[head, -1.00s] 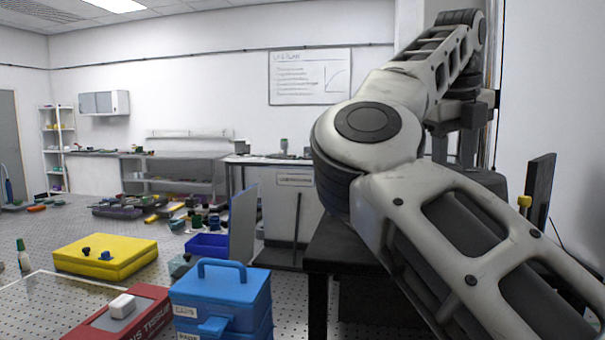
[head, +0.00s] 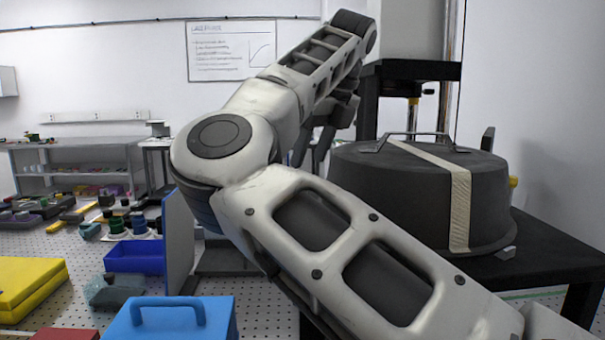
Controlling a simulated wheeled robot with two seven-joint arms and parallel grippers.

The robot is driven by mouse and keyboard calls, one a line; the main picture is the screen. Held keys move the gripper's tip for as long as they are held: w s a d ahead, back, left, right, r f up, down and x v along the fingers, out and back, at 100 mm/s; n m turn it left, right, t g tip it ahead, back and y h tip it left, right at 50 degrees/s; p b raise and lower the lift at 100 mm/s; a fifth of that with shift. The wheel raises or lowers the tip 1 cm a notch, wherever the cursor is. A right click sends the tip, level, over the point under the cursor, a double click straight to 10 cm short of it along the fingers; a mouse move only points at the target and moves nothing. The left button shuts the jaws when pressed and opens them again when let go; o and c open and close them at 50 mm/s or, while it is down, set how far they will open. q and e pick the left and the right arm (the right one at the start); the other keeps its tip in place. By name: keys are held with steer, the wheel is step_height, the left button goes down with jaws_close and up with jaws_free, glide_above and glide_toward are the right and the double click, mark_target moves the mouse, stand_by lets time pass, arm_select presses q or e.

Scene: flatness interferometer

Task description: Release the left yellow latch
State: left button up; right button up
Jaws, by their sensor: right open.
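A round dark grey cover (head: 395,185) with a handle on top and a beige strap (head: 459,205) sits on a black table (head: 545,262) at the right. A small yellow part (head: 513,182), perhaps a latch, shows at the cover's right edge. No yellow latch shows on the cover's left side, which is partly hidden by my right arm. My right gripper (head: 312,150) is open, pointing down, left of the cover and apart from it in the picture; its fingers are partly hidden. My left gripper is out of view.
A black stand with a yellow-collared post (head: 413,92) rises behind the cover. A blue toolbox (head: 170,322), a blue bin (head: 134,257), a grey upright panel (head: 179,240) and a yellow case (head: 30,285) are at the left. A whiteboard (head: 231,50) hangs on the back wall.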

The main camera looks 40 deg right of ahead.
steer(key=shift+x, duration=2.55)
jaws_close()
